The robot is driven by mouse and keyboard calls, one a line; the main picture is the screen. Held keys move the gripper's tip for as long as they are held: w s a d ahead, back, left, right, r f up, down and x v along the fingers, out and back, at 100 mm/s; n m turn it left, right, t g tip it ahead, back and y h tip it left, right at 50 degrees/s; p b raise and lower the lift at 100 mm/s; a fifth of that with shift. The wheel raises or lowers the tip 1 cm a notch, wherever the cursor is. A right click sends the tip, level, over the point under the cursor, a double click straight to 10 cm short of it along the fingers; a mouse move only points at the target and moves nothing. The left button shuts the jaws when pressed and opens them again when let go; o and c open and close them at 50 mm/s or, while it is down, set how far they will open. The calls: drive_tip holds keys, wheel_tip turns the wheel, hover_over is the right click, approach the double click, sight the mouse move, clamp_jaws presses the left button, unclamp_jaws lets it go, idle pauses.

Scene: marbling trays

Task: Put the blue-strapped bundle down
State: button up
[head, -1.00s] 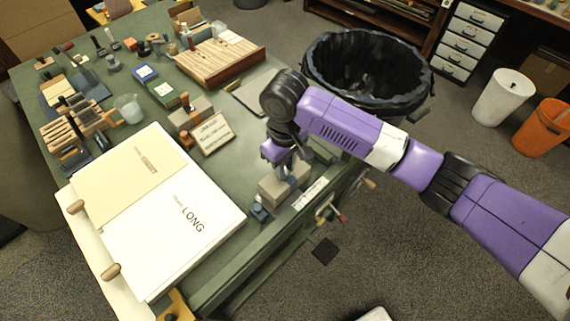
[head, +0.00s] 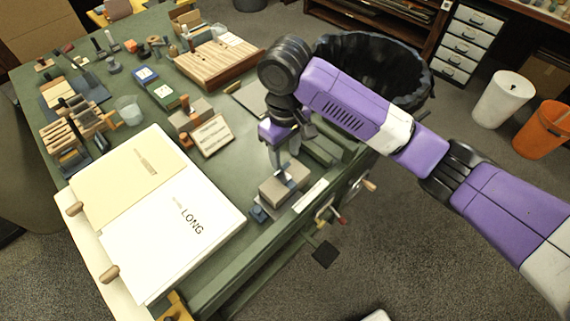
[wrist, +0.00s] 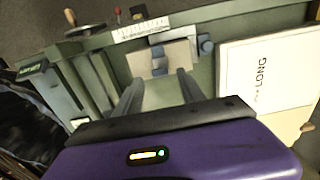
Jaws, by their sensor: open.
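A pale grey-tan block-shaped bundle (head: 284,186) rests on the green bench near its front edge. It also shows in the wrist view (wrist: 163,58), beyond my fingertips. My gripper (head: 283,168) is just above the bundle, pointing down. In the wrist view my gripper (wrist: 157,78) has its two fingers apart, with nothing held between them.
A white board marked LONG (head: 185,235) lies left of the bundle. A small framed card (head: 211,135) and a slatted wooden rack (head: 215,62) stand farther back. A white scale strip (head: 311,195) and handwheel (head: 357,190) are at the front edge. A black bin (head: 345,52) stands beyond the bench.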

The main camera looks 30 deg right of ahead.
wheel_tip(320, 180, up, 6)
drive_tip(key=shift+r+p, duration=0.2)
drive_tip(key=shift+p, duration=0.1)
drive_tip(key=s+a+f+m+t+y, duration=0.15)
drive_tip(key=a+t+y, duration=0.3)
drive_tip(key=a, duration=0.85)
drive_tip(key=s+a+f+m+t+y, duration=0.15)
drive_tip(key=a+t+y, duration=0.3)
drive_tip(key=a, duration=0.75)
drive_tip(key=s+d+f+m+t+h, duration=0.2)
drive_tip(key=s+d+f+m+h, duration=0.1)
drive_tip(key=s+d, duration=0.45)
drive_tip(key=s+d+f+m+t+h, duration=0.25)
drive_tip(key=s+d, duration=0.35)
drive_tip(key=s, duration=0.3)
drive_tip(key=s+d+r+n+h, duration=0.1)
drive_tip(key=s+d+r+n, duration=0.1)
drive_tip(key=s+d, duration=0.3)
drive_tip(key=s+d+r+n+t+h, duration=0.1)
drive_tip(key=s+d+r, duration=0.4)
drive_tip(key=s, duration=0.5)
drive_tip(key=shift+d+r+n+h, duration=0.2)
drive_tip(key=shift+d+n+h, duration=0.55)
drive_tip(key=shift+n, duration=0.2)
